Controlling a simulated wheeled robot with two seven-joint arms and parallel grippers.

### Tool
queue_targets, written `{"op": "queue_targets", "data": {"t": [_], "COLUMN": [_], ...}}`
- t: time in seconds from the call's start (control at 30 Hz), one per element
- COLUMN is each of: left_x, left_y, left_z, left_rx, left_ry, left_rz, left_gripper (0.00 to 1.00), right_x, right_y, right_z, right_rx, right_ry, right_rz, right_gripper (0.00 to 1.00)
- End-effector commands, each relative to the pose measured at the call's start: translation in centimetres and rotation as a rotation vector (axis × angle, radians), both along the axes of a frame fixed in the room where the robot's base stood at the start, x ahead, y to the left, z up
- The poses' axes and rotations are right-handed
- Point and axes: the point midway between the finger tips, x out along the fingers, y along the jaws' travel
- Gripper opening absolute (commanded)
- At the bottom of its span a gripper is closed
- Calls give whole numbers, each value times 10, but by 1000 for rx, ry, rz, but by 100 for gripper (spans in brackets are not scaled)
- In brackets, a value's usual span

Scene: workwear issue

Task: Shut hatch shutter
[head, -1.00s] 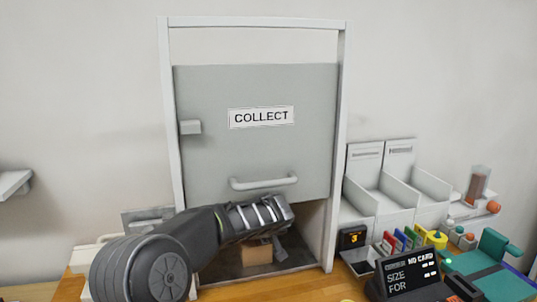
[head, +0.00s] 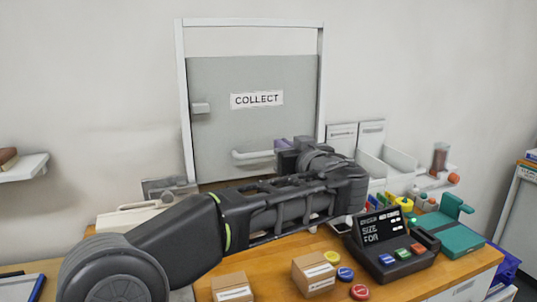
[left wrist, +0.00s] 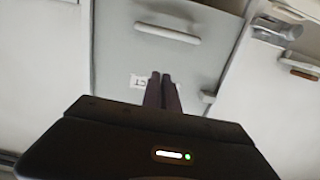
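The grey hatch shutter (head: 220,125) with a COLLECT label (head: 257,99) sits in a white frame (head: 186,100). A gap shows above the shutter. Its lower edge and the space below are largely hidden by my left arm. The bar handle (head: 250,154) is near the shutter's bottom; its right end is behind my left gripper (head: 287,155). The left wrist view shows the handle (left wrist: 168,33) and the left gripper (left wrist: 164,90) with its fingers together and nothing between them. The fingers appear apart from the handle; contact cannot be confirmed. My right gripper is not in view.
A wooden counter (head: 270,265) holds two cardboard boxes (head: 313,272), a dark display terminal (head: 385,240), coloured round buttons and a teal device (head: 447,225). White bins (head: 385,165) stand right of the hatch. A wall shelf (head: 22,168) is at the left.

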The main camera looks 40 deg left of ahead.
Motion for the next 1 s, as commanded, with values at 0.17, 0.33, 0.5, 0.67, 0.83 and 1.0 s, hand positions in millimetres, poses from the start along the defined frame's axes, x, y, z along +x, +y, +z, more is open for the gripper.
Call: {"op": "queue_targets", "data": {"t": [0.17, 0.33, 0.5, 0.67, 0.83, 1.0], "left_x": [0, 3, 12, 27, 47, 59], "left_y": [0, 4, 18, 40, 69, 85], "left_z": [0, 0, 1, 1, -1, -18], "left_rx": [-2, -2, -2, -3, -2, -2], "left_ry": [1, 3, 3, 5, 6, 10], "left_rz": [-1, 0, 2, 3, 2, 0], "left_gripper": [0, 0, 0, 0, 0, 0], "right_x": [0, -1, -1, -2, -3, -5], "right_y": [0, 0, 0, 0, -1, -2], "right_z": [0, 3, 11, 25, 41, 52], "right_rx": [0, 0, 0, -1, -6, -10], "right_ry": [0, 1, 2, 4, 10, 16], "right_rz": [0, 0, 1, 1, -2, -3], "right_gripper": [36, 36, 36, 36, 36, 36]}}
